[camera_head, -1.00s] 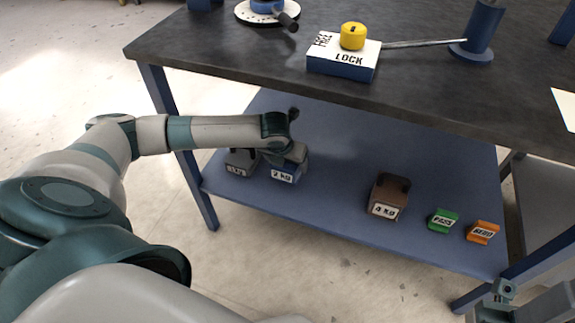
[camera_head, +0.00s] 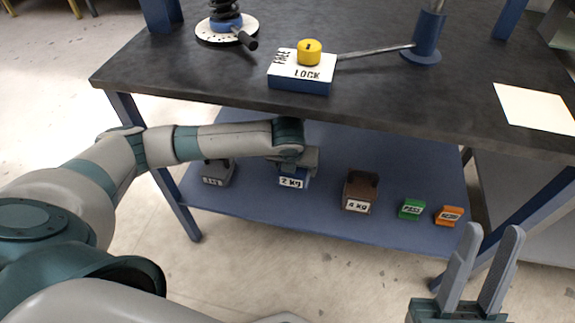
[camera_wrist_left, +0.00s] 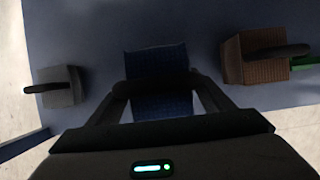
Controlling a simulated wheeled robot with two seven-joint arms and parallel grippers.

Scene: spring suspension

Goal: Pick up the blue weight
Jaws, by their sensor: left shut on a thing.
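The blue weight (camera_head: 292,183), labelled 2 KG, is at the lower shelf between the grey and brown weights. My left gripper (camera_head: 298,158) comes from the left under the tabletop and is shut on it from above. In the left wrist view the blue weight (camera_wrist_left: 160,104) sits between the two dark fingers (camera_wrist_left: 160,88). Its handle is hidden by the gripper. I cannot tell whether its base is clear of the shelf. My right gripper (camera_head: 490,236) is open and empty at the lower right, fingers pointing up.
On the blue shelf (camera_head: 260,212) stand a grey weight (camera_head: 217,174) to the left, a brown 4 KG weight (camera_head: 360,192), a green block (camera_head: 411,209) and an orange block (camera_head: 448,215).

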